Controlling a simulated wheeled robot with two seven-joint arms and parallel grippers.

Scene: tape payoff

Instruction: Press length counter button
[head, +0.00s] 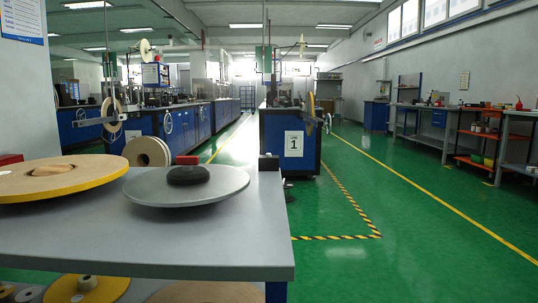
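I cannot make out a length counter or its button in the head view. Blue machines (290,136) with posts and reels stand ahead, too far off to tell small controls on them. One carries a white sign with the number 1 (293,144). Neither of my grippers is in view.
A grey table (200,238) fills the near left. On it are a yellow-rimmed reel (75,180), a grey disc with a black hub (150,190), and a red block (187,160). Workbenches (425,125) line the right wall. The green floor (420,230) is open at right.

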